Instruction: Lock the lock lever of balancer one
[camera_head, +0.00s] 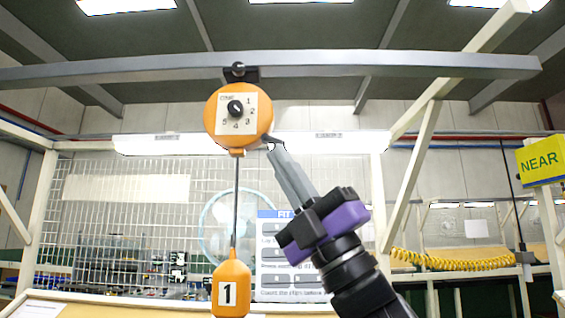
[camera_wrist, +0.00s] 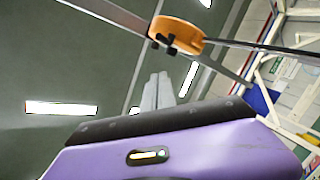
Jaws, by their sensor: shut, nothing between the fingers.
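Balancer one (camera_head: 238,95) is a round orange body with a dial on a cream number plate. It hangs from a grey beam. A cord runs down to an orange handle (camera_head: 230,287) marked 1. A small dark piece, perhaps the lock lever (camera_head: 268,140), sticks out at the body's lower right; I cannot tell its setting. My gripper (camera_head: 275,148) is shut and empty, its tips right at this piece; contact cannot be told. In the wrist view the grey fingers (camera_wrist: 158,80) point toward the orange balancer (camera_wrist: 184,35), which has dark knobs on its side.
The grey overhead beam (camera_head: 330,66) crosses above the balancer. A yellow NEAR sign (camera_head: 540,160) stands at the right, with a coiled yellow hose (camera_head: 450,258) below and left of it. A white board with blue heading (camera_head: 290,265) is behind my arm. Air around the cord looks free.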

